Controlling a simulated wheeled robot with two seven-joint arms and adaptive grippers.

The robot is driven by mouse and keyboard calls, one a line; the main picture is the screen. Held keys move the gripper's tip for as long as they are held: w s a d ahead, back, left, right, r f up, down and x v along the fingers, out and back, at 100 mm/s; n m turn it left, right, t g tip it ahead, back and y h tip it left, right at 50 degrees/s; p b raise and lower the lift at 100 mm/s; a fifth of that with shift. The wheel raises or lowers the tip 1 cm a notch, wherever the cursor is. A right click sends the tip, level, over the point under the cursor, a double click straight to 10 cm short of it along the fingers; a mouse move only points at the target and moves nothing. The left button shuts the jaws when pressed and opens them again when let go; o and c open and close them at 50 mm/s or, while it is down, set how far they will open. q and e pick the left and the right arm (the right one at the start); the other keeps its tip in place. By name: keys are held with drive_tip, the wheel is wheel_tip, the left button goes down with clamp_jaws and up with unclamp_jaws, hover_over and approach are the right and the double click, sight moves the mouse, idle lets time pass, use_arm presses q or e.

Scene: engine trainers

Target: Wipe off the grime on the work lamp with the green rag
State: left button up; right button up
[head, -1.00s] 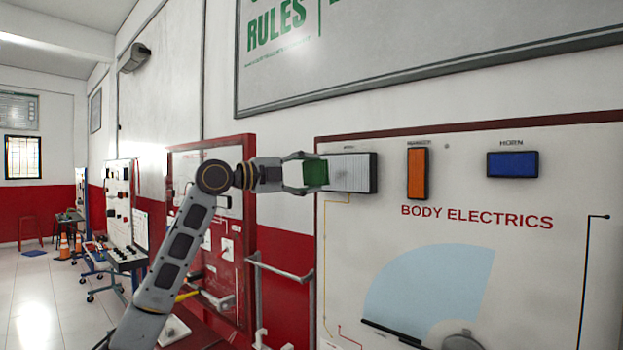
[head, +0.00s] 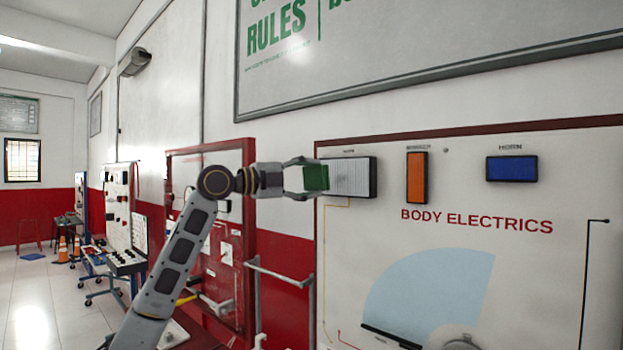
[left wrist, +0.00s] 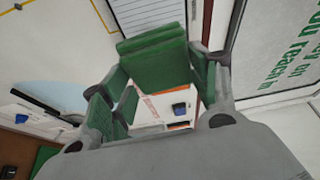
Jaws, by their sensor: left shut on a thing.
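The work lamp (head: 355,177) is a white ribbed rectangle with a dark frame, at the upper left of the Body Electrics board. Its ribbed face also shows at the top of the left wrist view (left wrist: 147,15). My left gripper (head: 305,178) is shut on the green rag (head: 317,178), a folded block. The rag overlaps the lamp's left end in the head view; I cannot tell whether they touch. In the left wrist view the rag (left wrist: 155,75) sits between the fingers and hides part of the lamp. I cannot make out grime. My right gripper is not in view.
The board (head: 540,280) also carries an orange unit (head: 417,177) and a blue unit (head: 511,168) to the lamp's right. A red-framed panel (head: 249,240) stands behind my left arm. A grey rail (head: 282,272) lies below the gripper.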

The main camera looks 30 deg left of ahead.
use_arm(q)
drive_tip(key=shift+w+d+f+p, duration=0.1)
drive_tip(key=shift+w+f+p, duration=0.25)
drive_tip(key=shift+w, duration=0.6)
drive_tip(key=shift+w+d+f+p, duration=0.15)
drive_tip(key=shift+w+p, duration=0.25)
drive_tip(key=shift+w, duration=0.55)
drive_tip(key=shift+w+a+f+p, duration=0.1)
drive_tip(key=shift+w+f+p, duration=0.25)
drive_tip(key=shift+w, duration=0.6)
drive_tip(key=shift+w+d+r+p, duration=0.1)
drive_tip(key=shift+w+d+p, duration=0.05)
drive_tip(key=shift+w+p, duration=1)
drive_tip(key=shift+w, duration=0.1)
drive_tip(key=shift+s+d, duration=0.15)
drive_tip(key=shift+d, duration=0.85)
drive_tip(key=shift+s+d, duration=0.1)
drive_tip(key=shift+d, duration=0.9)
drive_tip(key=shift+w, duration=0.15)
drive_tip(key=shift+a, duration=0.15)
drive_tip(key=shift+w+a, duration=0.1)
drive_tip(key=shift+a, duration=1.8)
